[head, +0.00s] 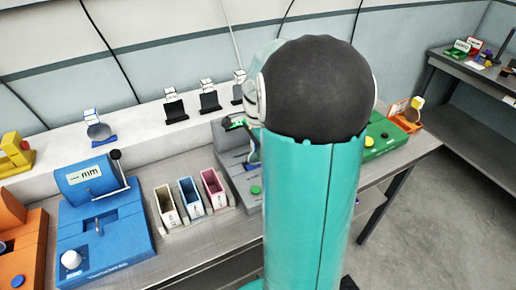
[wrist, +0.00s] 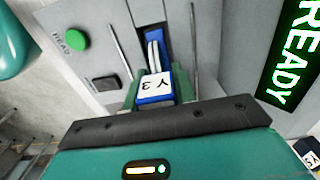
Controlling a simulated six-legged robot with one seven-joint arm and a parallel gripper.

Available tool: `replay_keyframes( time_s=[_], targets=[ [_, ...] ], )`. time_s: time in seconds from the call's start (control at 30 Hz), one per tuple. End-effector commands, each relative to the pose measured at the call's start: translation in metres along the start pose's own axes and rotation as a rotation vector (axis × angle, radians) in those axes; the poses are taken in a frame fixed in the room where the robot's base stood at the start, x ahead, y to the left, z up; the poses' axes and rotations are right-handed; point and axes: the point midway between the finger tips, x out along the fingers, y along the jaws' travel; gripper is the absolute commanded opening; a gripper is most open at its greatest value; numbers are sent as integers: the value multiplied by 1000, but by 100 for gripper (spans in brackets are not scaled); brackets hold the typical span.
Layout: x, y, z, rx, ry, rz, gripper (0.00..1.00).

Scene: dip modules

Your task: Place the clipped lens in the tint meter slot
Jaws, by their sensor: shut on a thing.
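In the wrist view my gripper (wrist: 152,92) is shut on a blue clip (wrist: 155,90) with a white label reading "Y3". A thin pale lens edge (wrist: 153,56) shows beyond the clip, seen nearly edge-on. It lines up with the dark slot (wrist: 150,33) in the grey tint meter (wrist: 190,50); I cannot tell how deep it sits. The meter has a green READ button (wrist: 76,39) and a display (wrist: 294,55) showing "READY". In the head view the grey meter (head: 228,135) is partly hidden by my arm, which also hides most of my gripper.
Cream (head: 167,206), blue (head: 191,197) and pink (head: 214,189) bins stand left of the meter. Farther left is a blue "mm" device (head: 88,180). Several small stands (head: 175,110) line the back ledge. A green device (head: 382,138) stands right of my arm.

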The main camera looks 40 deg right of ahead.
Motion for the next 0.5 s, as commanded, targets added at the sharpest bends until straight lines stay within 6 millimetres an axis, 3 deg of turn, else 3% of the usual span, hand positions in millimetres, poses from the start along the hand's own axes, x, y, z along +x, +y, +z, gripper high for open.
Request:
replay_keyframes(
  time_s=[0.17,0.2,0.3,0.5],
  targets=[
    [4,0,0,0,0,0,0],
    [4,0,0,0,0,0,31],
    [4,0,0,0,0,0,49],
    [3,0,0,0,0,0,49]
  ],
)
